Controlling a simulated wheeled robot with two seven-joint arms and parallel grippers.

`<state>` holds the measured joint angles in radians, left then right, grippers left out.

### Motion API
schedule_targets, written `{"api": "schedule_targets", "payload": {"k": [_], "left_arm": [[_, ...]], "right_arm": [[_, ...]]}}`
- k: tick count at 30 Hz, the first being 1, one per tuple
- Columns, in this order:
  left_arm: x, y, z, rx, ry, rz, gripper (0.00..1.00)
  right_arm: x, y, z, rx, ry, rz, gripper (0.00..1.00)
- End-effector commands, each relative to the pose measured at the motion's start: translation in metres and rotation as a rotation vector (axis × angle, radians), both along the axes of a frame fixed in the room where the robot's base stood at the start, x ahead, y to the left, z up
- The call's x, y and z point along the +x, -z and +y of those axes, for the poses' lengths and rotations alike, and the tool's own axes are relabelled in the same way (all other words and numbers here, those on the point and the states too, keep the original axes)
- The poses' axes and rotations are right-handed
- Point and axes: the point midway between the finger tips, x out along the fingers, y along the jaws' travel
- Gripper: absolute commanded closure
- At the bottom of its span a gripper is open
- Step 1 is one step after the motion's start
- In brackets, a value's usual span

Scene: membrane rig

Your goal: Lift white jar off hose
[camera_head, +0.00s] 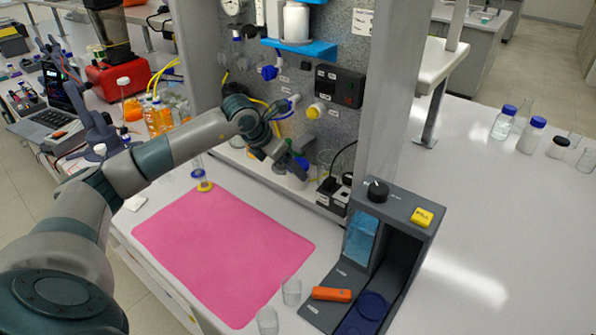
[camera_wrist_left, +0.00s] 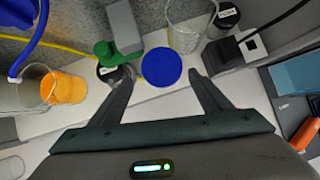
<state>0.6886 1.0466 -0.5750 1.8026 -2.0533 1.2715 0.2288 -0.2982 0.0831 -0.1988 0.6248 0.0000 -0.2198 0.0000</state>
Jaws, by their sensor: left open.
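My left gripper (camera_head: 296,174) is at the foot of the speckled panel, pointing down and away from me. In the left wrist view its two fingers (camera_wrist_left: 162,76) are apart, with a round blue lid (camera_wrist_left: 161,66) between and just beyond the tips. The container below that lid is mostly hidden, so I cannot tell whether it is the white jar. Part of a blue lid also shows beside the gripper in the head view (camera_head: 302,163). A yellow hose (camera_wrist_left: 66,48) runs behind it; contact is hidden. Another white jar (camera_head: 296,22) stands on a blue shelf. My right gripper is out of view.
A dark socket box (camera_wrist_left: 236,50) is close by. The pink mat (camera_head: 222,250) is clear.

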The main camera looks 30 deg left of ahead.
Motion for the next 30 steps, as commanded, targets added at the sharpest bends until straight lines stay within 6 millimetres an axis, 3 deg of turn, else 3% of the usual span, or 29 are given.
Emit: {"api": "schedule_targets", "payload": {"k": [14,21,30], "left_arm": [[0.006,0.004,-0.004,-0.001,0.002,0.0,0.29],[0.02,0.023,-0.012,-0.002,0.0,0.003,0.29],[0.03,0.041,-0.014,0.0,0.001,-0.001,0.29]], "right_arm": [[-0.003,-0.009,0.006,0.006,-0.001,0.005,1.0],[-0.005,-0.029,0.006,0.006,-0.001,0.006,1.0],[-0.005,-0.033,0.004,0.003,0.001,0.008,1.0]]}}
